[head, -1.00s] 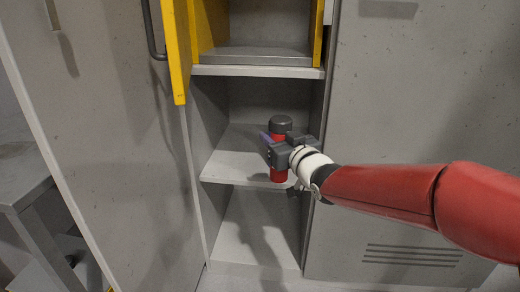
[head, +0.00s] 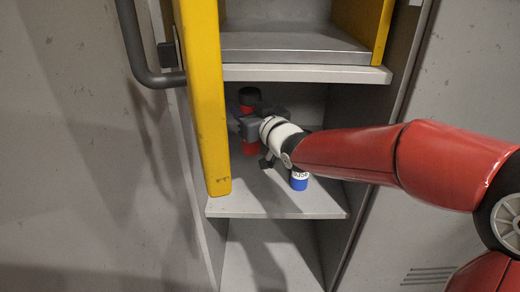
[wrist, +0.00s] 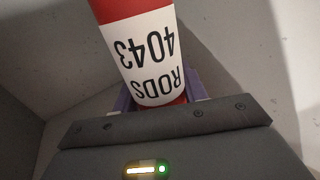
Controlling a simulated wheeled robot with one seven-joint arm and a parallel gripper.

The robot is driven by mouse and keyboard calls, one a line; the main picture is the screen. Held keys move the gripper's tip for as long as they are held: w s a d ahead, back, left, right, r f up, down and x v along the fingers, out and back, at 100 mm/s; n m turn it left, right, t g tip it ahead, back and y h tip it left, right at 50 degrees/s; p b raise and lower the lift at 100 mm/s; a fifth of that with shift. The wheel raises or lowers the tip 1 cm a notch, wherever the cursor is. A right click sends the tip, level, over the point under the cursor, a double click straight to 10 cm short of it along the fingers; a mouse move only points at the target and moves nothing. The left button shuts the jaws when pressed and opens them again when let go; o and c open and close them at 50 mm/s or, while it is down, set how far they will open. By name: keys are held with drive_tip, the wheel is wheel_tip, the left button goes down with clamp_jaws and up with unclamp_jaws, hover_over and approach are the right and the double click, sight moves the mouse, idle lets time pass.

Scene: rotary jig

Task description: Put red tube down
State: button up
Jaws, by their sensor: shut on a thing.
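The red tube (head: 249,146) with a dark cap stands upright inside the grey locker, over the middle shelf (head: 275,205), toward its left side. My gripper (head: 248,122) is shut around the tube's middle. In the wrist view, the tube (wrist: 140,50) shows a white label reading "RODS 4043" between the purple finger pads. My gripper also shows at the bottom of the wrist view (wrist: 155,103). Whether the tube's base touches the shelf I cannot tell.
A blue can with a white label (head: 299,181) stands on the same shelf, right of the tube and below my arm. A yellow door edge (head: 204,100) is close on the left. Another shelf (head: 295,72) lies above. The shelf's front is clear.

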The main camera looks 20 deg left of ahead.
wheel_tip(320, 180, down, 10)
drive_tip(key=shift+r+b, duration=0.15)
drive_tip(key=shift+b, duration=1.1)
drive_tip(key=shift+f, duration=0.2)
drive_tip(key=o, duration=1.2)
drive_tip(key=shift+c, duration=0.2)
drive_tip(key=shift+r, duration=0.15)
drive_tip(key=shift+s+d, duration=0.15)
drive_tip(key=shift+d, duration=0.05)
drive_tip(key=p+v, duration=0.2)
drive_tip(key=v, duration=0.9)
drive_tip(key=shift+s+d, duration=0.15)
drive_tip(key=shift+s, duration=0.05)
